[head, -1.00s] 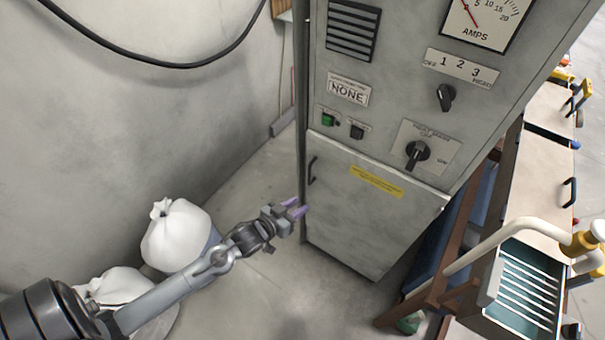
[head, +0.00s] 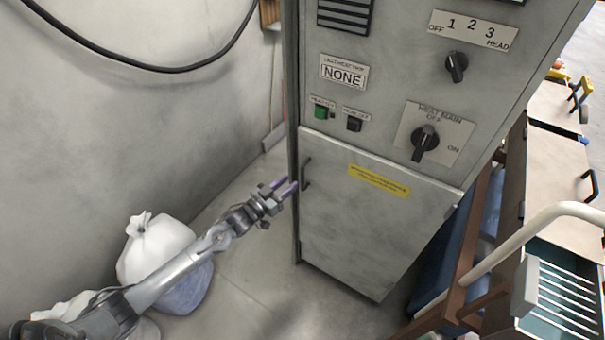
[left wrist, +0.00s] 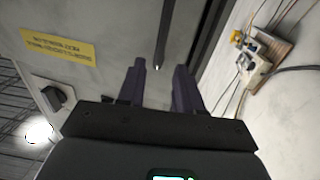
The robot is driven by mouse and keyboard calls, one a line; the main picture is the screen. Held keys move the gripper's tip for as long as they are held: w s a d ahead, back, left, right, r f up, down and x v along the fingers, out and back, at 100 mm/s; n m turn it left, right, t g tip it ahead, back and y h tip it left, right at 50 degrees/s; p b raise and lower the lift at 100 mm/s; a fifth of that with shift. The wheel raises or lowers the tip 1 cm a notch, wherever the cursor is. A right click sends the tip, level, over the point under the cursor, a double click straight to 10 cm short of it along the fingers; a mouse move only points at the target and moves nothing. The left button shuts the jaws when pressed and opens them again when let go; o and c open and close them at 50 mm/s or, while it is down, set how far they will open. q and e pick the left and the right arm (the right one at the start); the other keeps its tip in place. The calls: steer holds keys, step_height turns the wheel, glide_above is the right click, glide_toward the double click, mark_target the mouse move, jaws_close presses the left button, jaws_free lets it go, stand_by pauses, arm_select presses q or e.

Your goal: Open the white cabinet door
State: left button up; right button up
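The cabinet door (head: 365,235) is the pale grey lower panel of the tall cabinet, with a yellow label (head: 378,180). It is shut. Its dark vertical handle (head: 306,172) is near the upper left edge. My left gripper (head: 285,186) is open, just left of the handle and level with its lower part. In the left wrist view, the handle (left wrist: 162,38) lies ahead of the gap between the two open fingers (left wrist: 160,85). They look apart from it, and nothing is held. My right gripper is not in view.
Above the door are a green button (head: 321,112) and black rotary knobs (head: 425,140). White sacks (head: 158,240) stand on the floor beside my left arm. A brown-framed cart (head: 470,255) stands to the right of the cabinet. The floor before the door is clear.

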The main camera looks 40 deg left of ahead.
arm_select(q)
steer(key=b, duration=0.1)
glide_above(303, 188)
steer(key=shift+w+a, duration=0.25)
steer(key=shift+c, duration=0.5)
jaws_close()
